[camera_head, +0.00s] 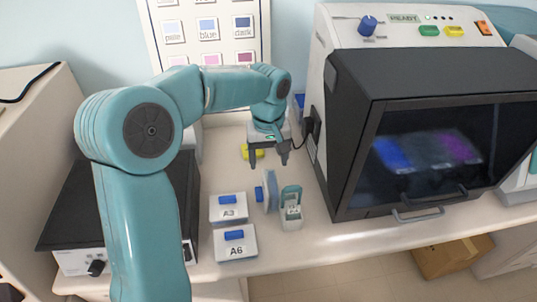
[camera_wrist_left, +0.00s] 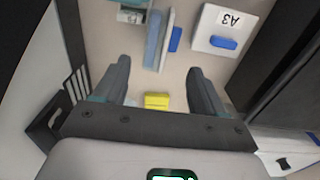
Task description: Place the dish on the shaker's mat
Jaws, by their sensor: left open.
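Two white, square, dish-like boxes with blue knobs, labelled A3 (camera_head: 228,212) and A6 (camera_head: 235,250), sit on the bench. I cannot tell which thing is the task's dish. My left gripper (camera_head: 268,158) is open and empty, above the bench behind the disc. The disc (camera_wrist_left: 157,40) lies ahead of its fingers (camera_wrist_left: 158,76). My right gripper is out of view.
A green-handled holder (camera_head: 291,209) stands right of the disc. A large dark-windowed machine (camera_head: 420,140) closes off the right. The bench in front of the holder is clear.

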